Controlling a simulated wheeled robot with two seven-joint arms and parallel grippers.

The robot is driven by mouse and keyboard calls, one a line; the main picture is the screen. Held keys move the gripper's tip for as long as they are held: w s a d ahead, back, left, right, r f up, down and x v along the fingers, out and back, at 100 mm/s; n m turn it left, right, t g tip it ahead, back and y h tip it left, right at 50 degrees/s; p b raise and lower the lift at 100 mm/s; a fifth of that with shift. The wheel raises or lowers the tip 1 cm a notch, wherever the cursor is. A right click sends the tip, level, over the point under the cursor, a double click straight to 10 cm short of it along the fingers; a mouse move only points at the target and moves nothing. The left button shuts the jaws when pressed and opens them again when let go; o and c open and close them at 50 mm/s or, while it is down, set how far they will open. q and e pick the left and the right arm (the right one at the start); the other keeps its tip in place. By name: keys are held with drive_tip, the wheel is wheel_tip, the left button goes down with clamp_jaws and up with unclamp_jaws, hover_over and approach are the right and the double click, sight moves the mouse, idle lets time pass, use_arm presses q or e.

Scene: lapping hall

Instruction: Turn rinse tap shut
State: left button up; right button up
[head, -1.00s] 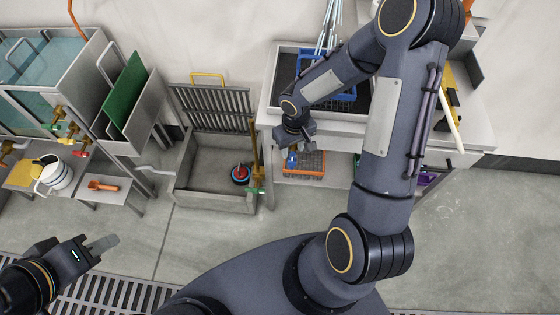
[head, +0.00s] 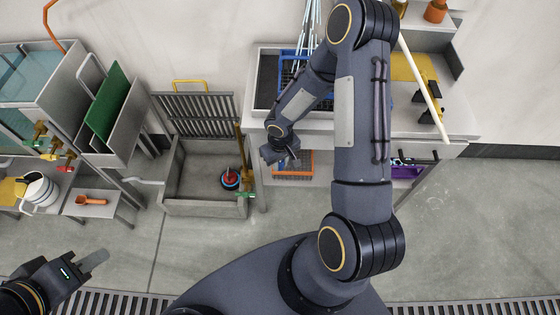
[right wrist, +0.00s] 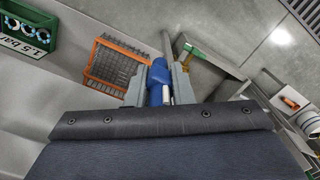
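A brass post with a green handle (head: 248,194) stands at the right front edge of the grey rinse basin (head: 196,207). It looks like the rinse tap. The green handle also shows in the right wrist view (right wrist: 194,50), just beyond my right fingertips and apart from them. My right gripper (head: 289,155) hangs right of the tap, at the bench's front. In the right wrist view its fingers (right wrist: 160,75) close around a blue object (right wrist: 158,82) with a pale part.
An orange basket (head: 294,172) sits low under the bench, near my right gripper. A red and blue round object (head: 230,179) lies in the basin. Coloured valves (head: 52,146) and a white bucket (head: 39,188) are at left. Open floor lies in front.

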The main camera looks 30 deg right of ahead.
clamp_jaws()
